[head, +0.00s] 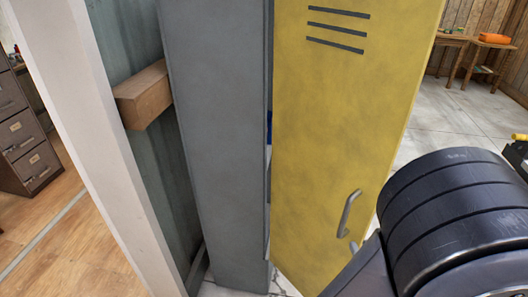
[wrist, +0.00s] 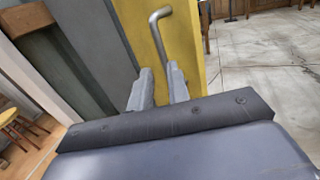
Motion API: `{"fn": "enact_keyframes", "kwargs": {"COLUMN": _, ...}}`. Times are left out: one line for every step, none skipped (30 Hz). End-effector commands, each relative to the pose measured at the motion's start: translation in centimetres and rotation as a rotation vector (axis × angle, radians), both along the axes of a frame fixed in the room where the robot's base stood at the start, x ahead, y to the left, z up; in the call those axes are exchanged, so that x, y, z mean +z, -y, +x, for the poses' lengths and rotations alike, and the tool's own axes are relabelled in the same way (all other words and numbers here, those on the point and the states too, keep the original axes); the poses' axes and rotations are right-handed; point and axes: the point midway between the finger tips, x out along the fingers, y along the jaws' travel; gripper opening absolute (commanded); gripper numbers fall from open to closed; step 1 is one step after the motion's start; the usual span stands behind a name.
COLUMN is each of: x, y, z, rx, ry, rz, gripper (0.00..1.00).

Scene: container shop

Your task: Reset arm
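My gripper (wrist: 160,90) shows in the wrist view with its two grey fingers apart and nothing between them. It points at the yellow locker door (head: 345,120), just below the door's bent metal handle (head: 348,213). The handle also shows in the wrist view (wrist: 159,32), beyond the fingertips; I cannot tell whether they touch the door. The yellow door stands partly open from the grey locker (head: 218,130), with a narrow dark gap between them. A bit of blue shows inside the gap.
A wooden beam end (head: 144,95) juts out left of the locker, beside a white post (head: 85,130). A brown filing cabinet (head: 25,140) stands at the far left. Open tiled floor (head: 450,110) lies to the right, with wooden tables (head: 487,45) and an orange box (head: 494,38) behind.

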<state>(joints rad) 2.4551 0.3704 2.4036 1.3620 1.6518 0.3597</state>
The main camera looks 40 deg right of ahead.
Motion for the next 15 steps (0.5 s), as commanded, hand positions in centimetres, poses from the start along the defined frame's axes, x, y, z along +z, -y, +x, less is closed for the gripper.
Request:
{"fn": "enact_keyframes", "kwargs": {"x": 0.0, "y": 0.0, "z": 0.0, "rx": 0.0, "ry": 0.0, "rz": 0.0, "gripper": 0.17}}
{"fn": "enact_keyframes", "kwargs": {"x": 0.0, "y": 0.0, "z": 0.0, "rx": 0.0, "ry": 0.0, "rz": 0.0, "gripper": 0.17}}
{"fn": "enact_keyframes", "kwargs": {"x": 0.0, "y": 0.0, "z": 0.0, "rx": 0.0, "ry": 0.0, "rz": 0.0, "gripper": 0.17}}
{"fn": "enact_keyframes", "kwargs": {"x": 0.0, "y": 0.0, "z": 0.0, "rx": 0.0, "ry": 0.0, "rz": 0.0, "gripper": 0.17}}
{"fn": "enact_keyframes", "kwargs": {"x": 0.0, "y": 0.0, "z": 0.1, "rx": 0.0, "ry": 0.0, "rz": 0.0, "gripper": 0.17}}
{"fn": "enact_keyframes", "kwargs": {"x": 0.0, "y": 0.1, "z": 0.1, "rx": 0.001, "ry": 0.0, "rz": 0.0, "gripper": 0.17}}
{"fn": "enact_keyframes", "kwargs": {"x": 0.0, "y": 0.1, "z": 0.2, "rx": 0.002, "ry": 0.0, "rz": 0.0, "gripper": 0.17}}
{"fn": "enact_keyframes", "kwargs": {"x": 0.0, "y": 0.2, "z": 0.3, "rx": 0.003, "ry": 0.0, "rz": 0.0, "gripper": 0.17}}
{"fn": "enact_keyframes", "kwargs": {"x": 0.0, "y": 0.3, "z": 0.5, "rx": 0.004, "ry": 0.0, "rz": 0.0, "gripper": 0.17}}
{"fn": "enact_keyframes", "kwargs": {"x": 0.0, "y": 0.4, "z": 0.6, "rx": 0.003, "ry": 0.0, "rz": 0.0, "gripper": 0.17}}
{"fn": "enact_keyframes", "kwargs": {"x": 0.0, "y": 0.6, "z": 0.8, "rx": 0.003, "ry": 0.0, "rz": 0.0, "gripper": 0.17}}
{"fn": "enact_keyframes", "kwargs": {"x": 0.0, "y": 0.7, "z": 1.0, "rx": 0.005, "ry": 0.0, "rz": 0.0, "gripper": 0.17}}
{"fn": "enact_keyframes", "kwargs": {"x": 0.0, "y": 0.9, "z": 1.2, "rx": 0.004, "ry": 0.0, "rz": 0.0, "gripper": 0.17}}
{"fn": "enact_keyframes", "kwargs": {"x": 0.0, "y": 1.1, "z": 1.5, "rx": 0.005, "ry": 0.001, "rz": 0.001, "gripper": 0.17}}
{"fn": "enact_keyframes", "kwargs": {"x": 0.0, "y": 1.3, "z": 1.7, "rx": 0.005, "ry": 0.001, "rz": 0.001, "gripper": 0.17}}
